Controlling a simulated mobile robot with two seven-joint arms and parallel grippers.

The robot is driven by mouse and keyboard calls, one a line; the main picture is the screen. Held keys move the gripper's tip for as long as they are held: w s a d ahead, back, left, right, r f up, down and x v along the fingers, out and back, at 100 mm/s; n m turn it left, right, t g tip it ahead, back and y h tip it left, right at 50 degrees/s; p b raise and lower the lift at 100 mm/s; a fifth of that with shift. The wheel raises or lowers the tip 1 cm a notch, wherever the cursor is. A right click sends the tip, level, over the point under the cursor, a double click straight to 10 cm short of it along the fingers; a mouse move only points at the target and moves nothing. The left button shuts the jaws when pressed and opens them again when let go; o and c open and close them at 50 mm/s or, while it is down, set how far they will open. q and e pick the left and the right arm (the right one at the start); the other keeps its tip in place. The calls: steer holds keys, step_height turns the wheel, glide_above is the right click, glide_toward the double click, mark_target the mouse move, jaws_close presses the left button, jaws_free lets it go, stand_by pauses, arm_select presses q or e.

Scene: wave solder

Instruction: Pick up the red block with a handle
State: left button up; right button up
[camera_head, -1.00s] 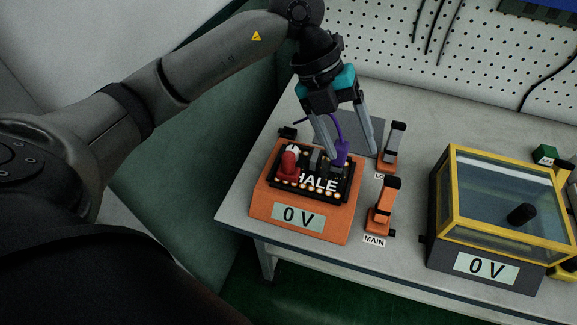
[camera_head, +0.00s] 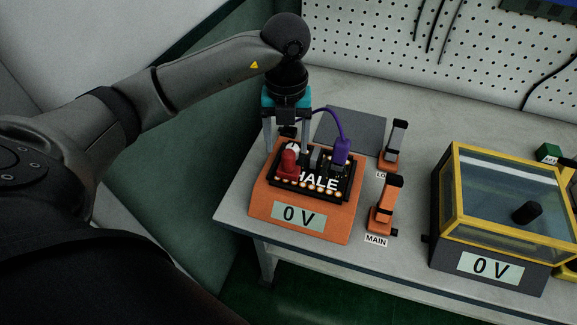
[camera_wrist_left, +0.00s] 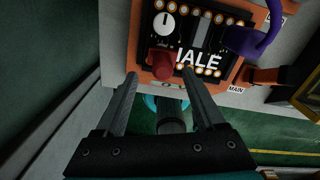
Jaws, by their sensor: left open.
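The red block (camera_head: 289,163) stands at the left end of the black board (camera_head: 345,188) on the orange box. It also shows in the left wrist view (camera_wrist_left: 161,66), near the white knob. My left gripper (camera_head: 287,148) is open and empty, pointing down at the red block. In the left wrist view its fingertips (camera_wrist_left: 159,74) are spread to either side of the block. I cannot tell whether they touch it. The block's handle shape is not clear. My right gripper is not in view.
A purple plug (camera_head: 341,152) with a cable sits on the board, right of the block. The orange box (camera_head: 333,227) shows 0 V. Two orange lever switches stand to its right, the front one labelled MAIN (camera_head: 380,215). A yellow-framed clear case (camera_head: 448,200) stands further right.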

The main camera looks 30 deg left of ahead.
mark_target(288, 152)
arm_select(q)
steer(key=shift+w+d+f+b, duration=0.1)
steer(key=shift+f+b, duration=0.1)
steer(key=shift+f, duration=1.2)
steer(key=shift+d+f+b, duration=0.1)
steer(key=shift+f+b, duration=0.1)
steer(key=shift+f, duration=1.15)
steer(key=shift+c, duration=0.3)
jaws_close()
steer(key=shift+r, duration=0.1)
